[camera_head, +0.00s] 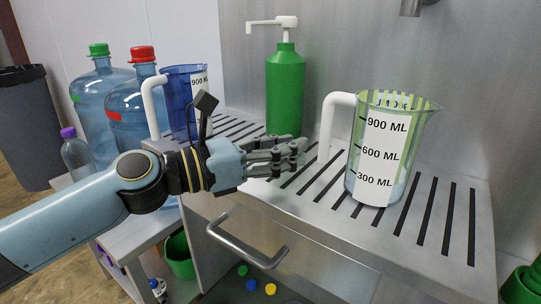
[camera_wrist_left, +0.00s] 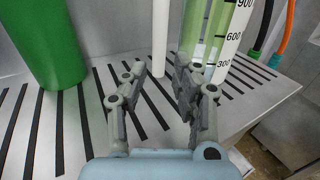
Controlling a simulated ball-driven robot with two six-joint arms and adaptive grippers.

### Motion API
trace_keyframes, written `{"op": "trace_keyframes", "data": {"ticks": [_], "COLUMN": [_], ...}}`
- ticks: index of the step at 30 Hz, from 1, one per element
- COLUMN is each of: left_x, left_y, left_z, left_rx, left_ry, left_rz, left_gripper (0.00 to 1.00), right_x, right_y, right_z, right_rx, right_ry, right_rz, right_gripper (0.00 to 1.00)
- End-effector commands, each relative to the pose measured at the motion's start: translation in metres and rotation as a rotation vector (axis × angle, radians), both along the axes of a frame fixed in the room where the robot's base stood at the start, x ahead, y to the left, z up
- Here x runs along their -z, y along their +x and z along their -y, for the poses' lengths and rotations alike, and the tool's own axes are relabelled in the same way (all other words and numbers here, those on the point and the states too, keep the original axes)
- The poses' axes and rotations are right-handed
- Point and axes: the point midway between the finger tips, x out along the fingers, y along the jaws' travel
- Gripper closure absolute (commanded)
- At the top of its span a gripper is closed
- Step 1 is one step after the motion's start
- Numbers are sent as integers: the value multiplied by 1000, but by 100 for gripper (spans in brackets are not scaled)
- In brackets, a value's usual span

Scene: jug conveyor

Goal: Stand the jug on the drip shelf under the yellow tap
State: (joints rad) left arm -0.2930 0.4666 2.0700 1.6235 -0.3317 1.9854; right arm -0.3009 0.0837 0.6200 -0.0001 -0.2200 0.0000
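A clear jug with green stripes (camera_head: 384,150) and a white ML scale stands upright on the slotted grey shelf (camera_head: 460,250). Its white handle (camera_head: 328,125) faces left, towards my left gripper. My left gripper (camera_head: 297,153) is open and empty, just left of the handle and low over the shelf. In the left wrist view the handle (camera_wrist_left: 160,38) stands beyond the gap between the fingers, with the jug (camera_wrist_left: 232,38) behind it to the right. A grey spout (camera_head: 411,7) is cut off at the top edge. No yellow tap shows. My right gripper is not in view.
A green pump bottle (camera_head: 285,92) stands on the shelf behind my gripper. A blue jug (camera_head: 178,100) with a white handle is further left, near large water bottles (camera_head: 103,105). A metal bar handle (camera_head: 245,243) is on the front below. The shelf right of the striped jug is clear.

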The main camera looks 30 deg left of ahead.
Motion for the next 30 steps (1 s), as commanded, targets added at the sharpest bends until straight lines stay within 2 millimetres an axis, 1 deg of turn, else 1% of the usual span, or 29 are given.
{"op": "trace_keyframes", "data": {"ticks": [1,3,9,22,30], "left_x": [4,4,2,0,0], "left_y": [-8,-14,-25,-26,-26], "left_z": [-4,-9,-14,-15,-15], "left_rx": [3,2,0,-1,-1], "left_ry": [6,6,2,-1,-1], "left_rz": [-1,1,0,-1,-1], "left_gripper": [71,71,71,71,71], "right_x": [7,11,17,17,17], "right_y": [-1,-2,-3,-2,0], "right_z": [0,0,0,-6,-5], "right_rx": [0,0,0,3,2], "right_ry": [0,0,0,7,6], "right_rz": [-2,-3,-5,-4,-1], "right_gripper": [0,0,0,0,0]}}
